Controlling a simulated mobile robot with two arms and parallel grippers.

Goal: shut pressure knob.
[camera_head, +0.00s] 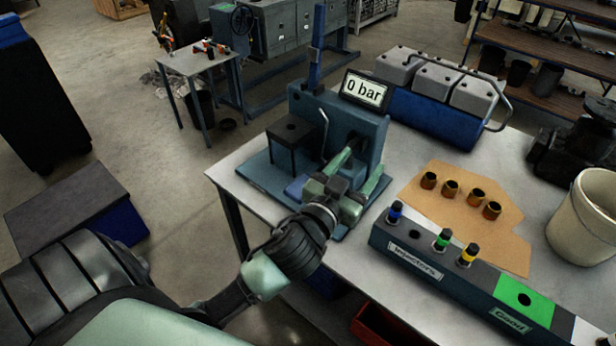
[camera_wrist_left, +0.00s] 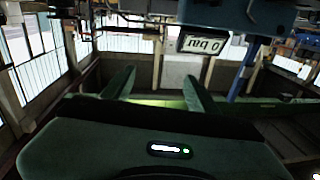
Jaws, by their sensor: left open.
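The blue test stand (camera_head: 355,125) stands on the table with a display (camera_head: 366,90) reading "0 bar". The display also shows upside down in the left wrist view (camera_wrist_left: 204,45), beside part of the blue stand (camera_wrist_left: 255,14). I cannot make out the pressure knob in either view; my left gripper covers the lower front of the stand. My left gripper (camera_head: 361,170) is open in front of the stand, its two green fingers apart and pointing toward it. In the left wrist view nothing shows between the fingers (camera_wrist_left: 160,82). My right gripper is out of view.
On the table (camera_head: 395,170) are a labelled injector rack (camera_head: 440,275) with coloured injectors, cardboard (camera_head: 425,205) with several brass pieces, and a white bucket (camera_head: 585,220). A blue unit with grey canisters (camera_head: 435,110) stands behind. A thin lever (camera_head: 323,121) rises near the gripper.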

